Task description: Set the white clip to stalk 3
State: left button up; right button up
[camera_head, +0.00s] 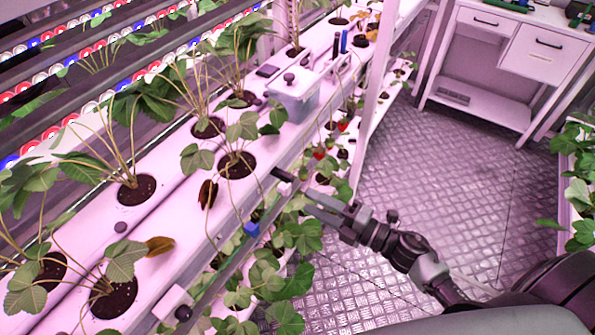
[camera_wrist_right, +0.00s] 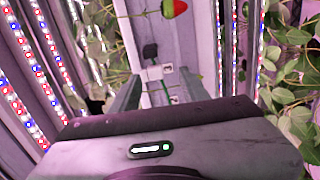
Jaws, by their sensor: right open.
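My right gripper (camera_head: 299,190) is at the front edge of the white planting gutter (camera_head: 222,228), beside a potted plant (camera_head: 238,160). In the right wrist view its two fingers (camera_wrist_right: 162,90) stand apart. Between and beyond them are a pale rail (camera_wrist_right: 165,35), a small black block (camera_wrist_right: 150,51) and small white pieces with dark marks (camera_wrist_right: 168,70). I cannot tell whether one of these is the white clip. A small white block (camera_head: 172,303) sits on the gutter's front edge at the lower left. No stalk number is readable. My left gripper is out of view.
A lidded clear box (camera_head: 293,97) stands on the gutter behind the gripper. A blue clip (camera_head: 251,229) is on the front edge. Leaves (camera_head: 290,240) and strawberries (camera_head: 319,153) hang below. A red strawberry (camera_wrist_right: 176,8) shows ahead. The metal floor (camera_head: 450,180) at right is clear.

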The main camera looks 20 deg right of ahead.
aim_at(289, 192)
jog(key=x, duration=0.2)
jog(key=p+x, duration=0.1)
jog(key=x, duration=0.1)
jog(key=r+p+x, duration=0.1)
jog(key=x, duration=0.2)
jog(key=shift+s+a, duration=0.35)
jog(key=shift+w+a, duration=0.15)
jog(key=shift+w, duration=0.15)
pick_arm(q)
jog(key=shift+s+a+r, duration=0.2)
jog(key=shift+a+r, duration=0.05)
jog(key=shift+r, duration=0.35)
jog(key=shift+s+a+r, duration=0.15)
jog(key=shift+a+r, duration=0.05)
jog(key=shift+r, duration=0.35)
pick_arm(e)
jog(key=shift+a, duration=0.2)
jog(key=shift+w+f, duration=0.1)
grip_shut()
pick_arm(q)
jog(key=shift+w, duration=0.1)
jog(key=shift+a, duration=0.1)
